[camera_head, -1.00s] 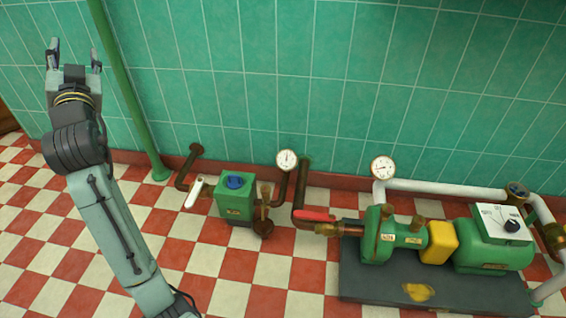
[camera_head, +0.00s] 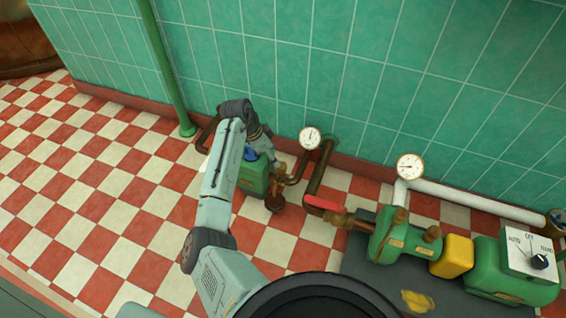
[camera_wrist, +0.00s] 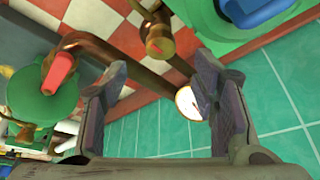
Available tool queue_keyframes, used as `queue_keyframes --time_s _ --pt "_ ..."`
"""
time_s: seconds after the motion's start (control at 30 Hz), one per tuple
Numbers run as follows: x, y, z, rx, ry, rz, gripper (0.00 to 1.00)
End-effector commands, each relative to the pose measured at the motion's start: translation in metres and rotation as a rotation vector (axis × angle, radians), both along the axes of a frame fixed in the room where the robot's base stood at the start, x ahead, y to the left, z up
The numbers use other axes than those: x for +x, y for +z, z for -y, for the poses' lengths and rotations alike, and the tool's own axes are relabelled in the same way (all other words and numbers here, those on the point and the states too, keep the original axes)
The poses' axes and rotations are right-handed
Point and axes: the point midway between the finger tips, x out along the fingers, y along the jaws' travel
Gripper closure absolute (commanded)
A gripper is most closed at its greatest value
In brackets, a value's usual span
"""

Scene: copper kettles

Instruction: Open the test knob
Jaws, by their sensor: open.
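No label reading "test" is legible, so I cannot tell which knob carries that name. A blue knob (camera_head: 250,154) sits on top of a green box (camera_head: 253,181) on the floor by the wall, partly hidden by my arm. In the wrist view the blue knob (camera_wrist: 250,10) shows cut off at the top right, outside my fingers. My gripper (camera_wrist: 160,75) is open and empty. In the head view it is over the back of the green box, its fingertips mostly hidden. A black knob (camera_head: 539,262) is on the white panel of the pump at the right.
A brass valve (camera_head: 275,199) with piping adjoins the green box. Gauges (camera_head: 310,138) and (camera_head: 410,166) stand near the wall. A red lever (camera_head: 323,204) is on the pump's pipe. A green vertical pipe (camera_head: 165,65) rises at left. The checkered floor (camera_head: 75,200) is clear at left.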

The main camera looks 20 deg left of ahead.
Motion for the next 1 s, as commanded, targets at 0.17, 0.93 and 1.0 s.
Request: queue_keyframes --time_s 0.17,0.93,1.0 --pt "0.009 -0.035 0.010 0.001 0.000 -0.002 0.46" --pt "0.020 -0.068 0.021 0.001 0.002 0.002 0.55" --pt "0.020 -0.068 0.021 0.001 0.002 0.002 0.60"
